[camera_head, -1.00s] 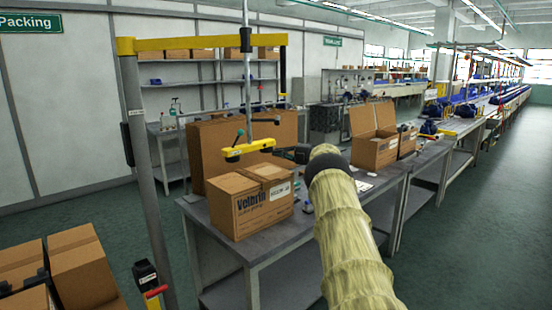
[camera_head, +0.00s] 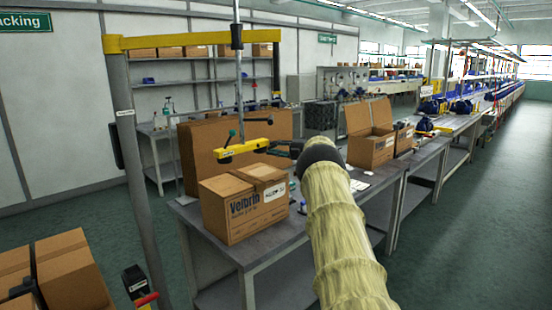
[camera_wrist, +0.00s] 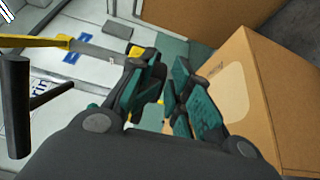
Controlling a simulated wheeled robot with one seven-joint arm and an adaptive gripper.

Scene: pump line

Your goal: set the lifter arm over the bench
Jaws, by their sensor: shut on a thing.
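The lifter arm is a yellow beam (camera_head: 180,40) on a grey post (camera_head: 138,170) at the left of the head view. A thin rod (camera_head: 239,85) hangs from the beam and carries a yellow lifting head (camera_head: 243,150) with dark handles. The head hangs just above and behind a closed carton (camera_head: 243,207) on the grey bench (camera_head: 285,240). My gripper (camera_head: 285,149) is at the right end of the lifting head, shut on its handle. In the wrist view my fingers (camera_wrist: 168,100) hide most of the grip.
A larger carton (camera_head: 195,145) stands behind the lifting head. An open carton (camera_head: 370,150) stands further right on the benches. More cartons (camera_head: 70,270) are at the lower left. A carton fills the right of the wrist view (camera_wrist: 285,110). The aisle (camera_head: 470,220) at right is clear.

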